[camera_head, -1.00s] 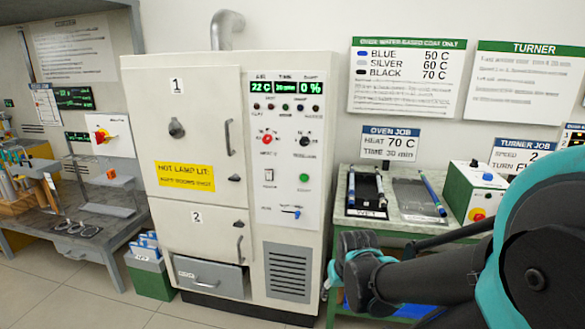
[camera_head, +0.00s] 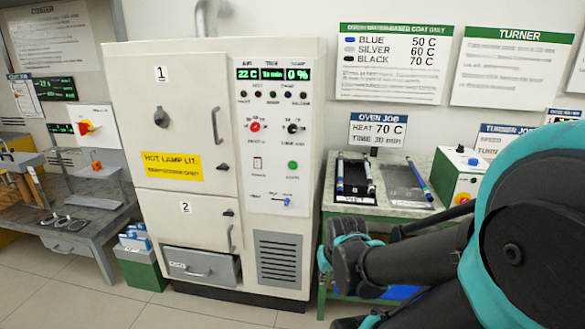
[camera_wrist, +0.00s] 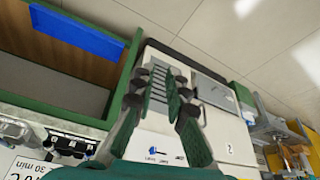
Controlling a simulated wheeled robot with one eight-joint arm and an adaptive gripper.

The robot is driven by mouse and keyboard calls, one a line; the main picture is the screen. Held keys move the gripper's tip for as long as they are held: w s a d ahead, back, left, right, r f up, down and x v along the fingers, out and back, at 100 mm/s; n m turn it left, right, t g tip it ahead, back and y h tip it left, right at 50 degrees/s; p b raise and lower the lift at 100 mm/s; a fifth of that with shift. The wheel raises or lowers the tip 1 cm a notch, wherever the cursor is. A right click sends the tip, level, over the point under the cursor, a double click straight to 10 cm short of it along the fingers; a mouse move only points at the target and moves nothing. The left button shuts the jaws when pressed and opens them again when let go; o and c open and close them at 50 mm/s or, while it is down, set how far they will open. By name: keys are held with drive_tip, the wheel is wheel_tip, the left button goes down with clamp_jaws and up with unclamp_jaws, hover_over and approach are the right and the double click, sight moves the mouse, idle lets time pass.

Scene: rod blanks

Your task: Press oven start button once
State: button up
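The oven (camera_head: 222,60) is a tall cream cabinet with a control panel on its right side. A round green button (camera_head: 292,165) sits low on that panel; its label is too blurred to read. Above are a red knob (camera_head: 255,127) and a black knob (camera_head: 293,128), with a blue lever (camera_head: 287,201) below. The display reads 22 C and 0 %. In the wrist view, my gripper (camera_wrist: 160,103) has its fingers apart and empty, before the oven's lower front. The lever also shows there (camera_wrist: 155,152), but the green button is not visible. In the head view I cannot make out the fingertips.
A bench (camera_head: 400,207) with rods on dark trays stands right of the oven, with a green-sided control box (camera_head: 458,178) on it. A grey workbench (camera_head: 88,225) and a green bin (camera_head: 140,268) stand left. Floor is clear in front.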

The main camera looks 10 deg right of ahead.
clamp_jaws()
idle(0.6)
idle(0.4)
